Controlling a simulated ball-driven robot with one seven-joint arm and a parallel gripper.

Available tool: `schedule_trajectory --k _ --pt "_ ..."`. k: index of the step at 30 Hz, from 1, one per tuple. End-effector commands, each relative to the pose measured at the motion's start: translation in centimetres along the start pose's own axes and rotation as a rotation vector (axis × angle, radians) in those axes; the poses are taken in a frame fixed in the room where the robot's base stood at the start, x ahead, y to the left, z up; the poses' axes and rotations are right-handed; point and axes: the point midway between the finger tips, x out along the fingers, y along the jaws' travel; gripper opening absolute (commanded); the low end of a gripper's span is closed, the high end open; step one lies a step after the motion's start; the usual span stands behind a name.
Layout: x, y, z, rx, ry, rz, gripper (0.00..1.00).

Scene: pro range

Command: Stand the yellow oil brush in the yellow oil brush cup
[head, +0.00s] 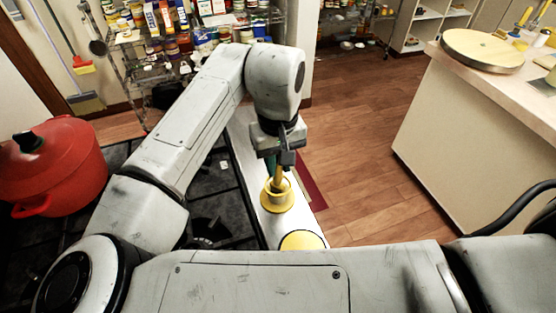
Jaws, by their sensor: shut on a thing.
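The yellow oil brush cup (277,205) stands on the pale steel strip at the edge of the stove, in the middle of the head view. My gripper (279,164) points down just above the cup. It is shut on the yellow oil brush (278,174), which looks upright. The brush's lower end overlaps the cup's opening in the picture. The cup's front wall hides that end, so I cannot tell whether it touches the bottom. The fingers partly cover the upper handle.
A round yellow disc (302,241) lies on the strip nearer to me. A red pot (52,166) stands on the stove at left. A shelf rack (150,75) with jars stands behind. A counter (480,130) is at right, with open floor between.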

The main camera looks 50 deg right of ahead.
Motion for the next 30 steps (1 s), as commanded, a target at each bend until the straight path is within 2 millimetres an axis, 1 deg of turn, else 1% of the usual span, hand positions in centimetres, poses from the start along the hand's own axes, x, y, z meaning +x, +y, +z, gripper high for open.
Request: schedule_trajectory --k 11,12,20,21,27,30 --pt "0.25 -0.02 -0.01 -0.001 0.0 0.0 0.0" --pt "0.25 -0.01 -0.01 0.0 0.0 0.0 0.27" --pt "0.25 0.0 0.0 0.0 0.0 0.0 0.52" --pt "0.26 0.0 0.0 0.0 0.0 0.0 0.54" --pt "0.25 0.0 0.0 0.0 0.0 0.0 0.54" --pt "-0.1 0.01 -0.04 0.0 0.001 0.0 0.54"
